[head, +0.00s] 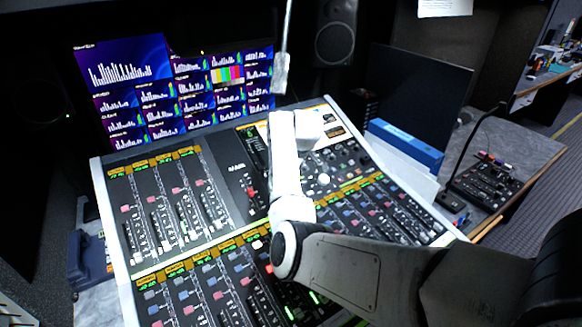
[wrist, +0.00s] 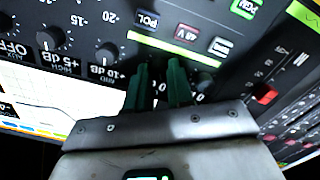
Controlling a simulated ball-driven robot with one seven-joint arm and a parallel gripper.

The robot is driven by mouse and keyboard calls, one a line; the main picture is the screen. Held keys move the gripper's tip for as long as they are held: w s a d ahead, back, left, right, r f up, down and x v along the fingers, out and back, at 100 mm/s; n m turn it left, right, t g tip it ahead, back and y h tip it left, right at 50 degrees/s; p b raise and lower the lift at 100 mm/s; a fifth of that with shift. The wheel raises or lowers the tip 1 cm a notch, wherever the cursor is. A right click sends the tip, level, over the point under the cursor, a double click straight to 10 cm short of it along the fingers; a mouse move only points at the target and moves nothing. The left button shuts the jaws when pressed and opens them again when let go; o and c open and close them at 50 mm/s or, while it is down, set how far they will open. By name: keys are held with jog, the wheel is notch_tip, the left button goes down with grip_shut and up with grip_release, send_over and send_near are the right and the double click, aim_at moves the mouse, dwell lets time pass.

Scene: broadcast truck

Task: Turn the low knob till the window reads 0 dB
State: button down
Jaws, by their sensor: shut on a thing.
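In the wrist view my gripper (wrist: 161,68) has its two dark green fingers on the console panel, shut on the low knob, which the fingers mostly hide. To the left in the same row are the mid knob (wrist: 107,54), with its window reading +10 dB, and the high knob (wrist: 48,39), with its window reading +5 dB. The low knob's own window is covered by my gripper, so I cannot read it. In the head view my wrist covers the spot on the mixing console (head: 222,205), and the fingers are hidden.
A red fader cap (wrist: 265,94) and lit buttons lie to the right of my fingers. A wall of screens (head: 122,70), a speaker (head: 335,42) and a blue box (head: 405,145) stand beyond the console.

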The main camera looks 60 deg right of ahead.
jog(key=shift+w, duration=0.1)
dwell(0.3)
jog(key=c, duration=1)
grip_release()
jog(key=v, duration=1.1)
jog(key=shift+b, duration=0.3)
